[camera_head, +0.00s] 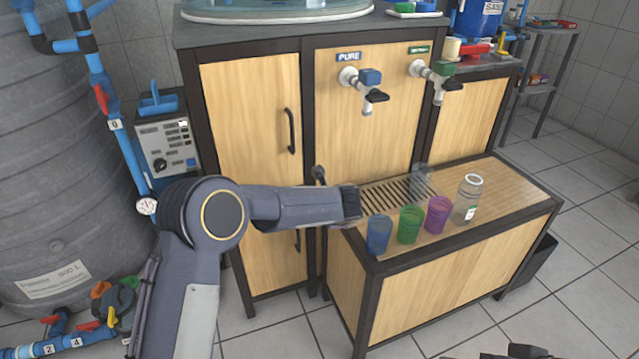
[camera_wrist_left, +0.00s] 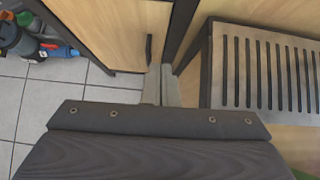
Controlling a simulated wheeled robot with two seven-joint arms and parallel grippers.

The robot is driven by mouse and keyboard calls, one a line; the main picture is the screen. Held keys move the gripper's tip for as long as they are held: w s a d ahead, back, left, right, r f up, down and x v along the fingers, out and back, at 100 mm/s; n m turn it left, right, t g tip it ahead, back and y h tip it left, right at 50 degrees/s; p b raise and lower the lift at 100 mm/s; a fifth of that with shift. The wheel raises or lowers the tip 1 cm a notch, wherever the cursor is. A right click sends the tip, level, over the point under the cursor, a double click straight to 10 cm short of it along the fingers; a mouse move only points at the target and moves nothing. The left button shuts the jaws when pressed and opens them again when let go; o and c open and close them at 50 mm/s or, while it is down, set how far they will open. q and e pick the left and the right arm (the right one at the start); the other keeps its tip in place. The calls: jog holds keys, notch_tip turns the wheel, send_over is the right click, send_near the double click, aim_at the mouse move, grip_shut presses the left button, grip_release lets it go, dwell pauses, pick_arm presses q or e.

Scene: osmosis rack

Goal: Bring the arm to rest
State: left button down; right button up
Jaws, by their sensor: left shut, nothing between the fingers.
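My left arm (camera_head: 290,206) comes in from the left in the head view and reaches across in front of the cabinet, ending near the left end of the low bench (camera_head: 450,295). My left gripper (camera_wrist_left: 163,88) is shut and empty in the wrist view. Its fingers show over the cabinet's foot, left of the bench's slatted drain, apart from the cups. Dark parts that look like my right gripper (camera_head: 510,352) show at the bottom edge of the head view, mostly cut off.
A blue cup (camera_head: 378,235), a green cup (camera_head: 409,225), a purple cup (camera_head: 438,214) and a clear jar (camera_head: 467,200) stand on the bench. Two taps (camera_head: 363,82) (camera_head: 433,75) stick out above. A tank (camera_head: 60,150) with blue pipes stands left.

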pick_arm(q)
jog(key=s+a+r+m+t+h, duration=0.1)
jog(key=a+r+m+t+h, duration=0.2)
jog(key=r+m, duration=0.5)
jog(key=s+a+r+m+t+h, duration=0.1)
jog(key=a+r+m+t+h, duration=0.2)
jog(key=r, duration=0.8)
jog(key=s+a+r+m+h, duration=0.2)
jog(key=s+r+m, duration=0.3)
jog(key=s+m, duration=0.35)
jog(key=s+a+f+m+g, duration=0.2)
jog(key=s+f+m+g, duration=0.15)
jog(key=s+m, duration=0.55)
jog(key=s+a+f+m+g, duration=0.2)
jog(key=s+f+m, duration=0.3)
jog(key=s, duration=0.8)
jog(key=s+a+f+m+g, duration=0.25)
jog(key=s+f+m, duration=0.35)
jog(key=s, duration=0.5)
notch_tip(320, 180, up, 27)
jog(key=p, duration=2.6)
jog(key=shift+w+d+f, duration=0.15)
jog(key=shift+w+f, duration=0.05)
jog(key=shift+w, duration=0.25)
